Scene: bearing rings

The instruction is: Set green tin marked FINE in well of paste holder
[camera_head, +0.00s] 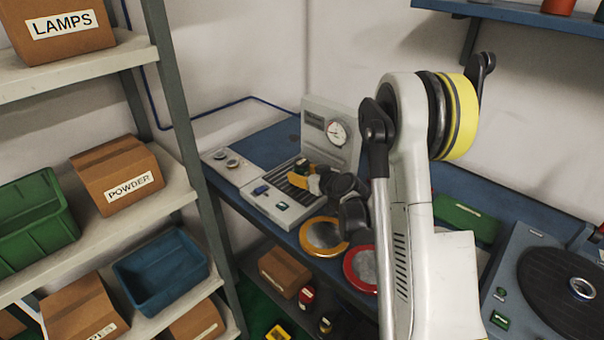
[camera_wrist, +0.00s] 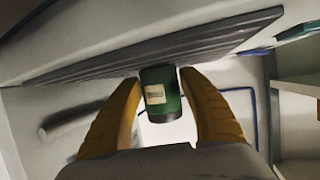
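The green tin (camera_wrist: 160,92) has a pale label, too small to read, and a dark end. In the wrist view it sits between the two orange fingers of my gripper (camera_wrist: 161,82), which touch it on both sides near their tips. In the head view my gripper (camera_head: 302,177) is low over the ridged bed of the grey gauge machine; I cannot make out the tin there. A pale grey block (camera_head: 214,157) with two round fittings stands at the bench's left end. I cannot tell for sure whether it is the paste holder.
The gauge machine's upright (camera_head: 318,123) rises behind my gripper. A yellow ring (camera_head: 307,247) and a red ring (camera_head: 350,277) lie on the blue bench in front. Shelving (camera_head: 183,120) stands close on the left. A dark turntable (camera_head: 555,300) is at right.

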